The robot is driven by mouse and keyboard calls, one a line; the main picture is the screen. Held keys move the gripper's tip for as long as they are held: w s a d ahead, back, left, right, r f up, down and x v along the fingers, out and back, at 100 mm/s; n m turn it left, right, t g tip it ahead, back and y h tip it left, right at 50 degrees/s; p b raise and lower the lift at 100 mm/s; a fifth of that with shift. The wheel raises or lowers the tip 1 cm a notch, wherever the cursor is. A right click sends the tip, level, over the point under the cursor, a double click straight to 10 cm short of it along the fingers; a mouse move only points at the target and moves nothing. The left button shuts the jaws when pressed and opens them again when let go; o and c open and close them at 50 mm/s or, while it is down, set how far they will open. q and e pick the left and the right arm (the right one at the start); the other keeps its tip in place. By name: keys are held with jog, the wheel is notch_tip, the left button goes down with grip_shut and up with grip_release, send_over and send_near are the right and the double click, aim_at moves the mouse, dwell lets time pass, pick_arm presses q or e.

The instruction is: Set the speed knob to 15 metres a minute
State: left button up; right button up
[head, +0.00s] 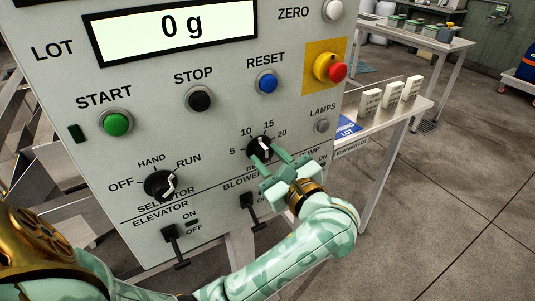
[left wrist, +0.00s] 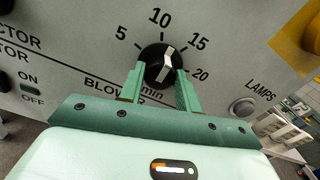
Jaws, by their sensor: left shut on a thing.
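The speed knob (head: 260,148) is round and black with a white pointer, on the grey panel below the blue RESET button. Its scale reads 5, 10, 15 and 20. In the left wrist view the knob (left wrist: 153,58) has its pointer tilted up and right, between the 10 and the 15; the exact reading is hard to tell. My left gripper (head: 268,157) is shut on the knob, one green finger on each side, as the left wrist view shows (left wrist: 160,77). The fingers cover part of its lower edge. My right gripper is out of view.
Near the knob are the selector switch (head: 160,185), the blower lever (head: 248,201), the lamps button (head: 321,126) and the red emergency stop (head: 337,72). The display (head: 180,27) reads 0 g. A side table (head: 405,118) with white boxes stands at the right.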

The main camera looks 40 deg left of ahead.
pick_arm(q)
jog(key=m+p, duration=0.2)
jog(key=m, duration=0.1)
jog(key=shift+r, duration=0.1)
jog(key=shift+m+p, duration=0.55)
jog(key=shift+m, duration=0.35)
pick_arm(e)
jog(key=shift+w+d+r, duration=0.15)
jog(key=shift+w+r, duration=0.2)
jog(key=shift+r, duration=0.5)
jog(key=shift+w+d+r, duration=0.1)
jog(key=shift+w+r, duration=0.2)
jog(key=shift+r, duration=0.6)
pick_arm(q)
jog(key=o, duration=1)
jog(key=shift+c, duration=0.2)
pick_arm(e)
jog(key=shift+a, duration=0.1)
pick_arm(q)
jog(key=shift+d, duration=0.1)
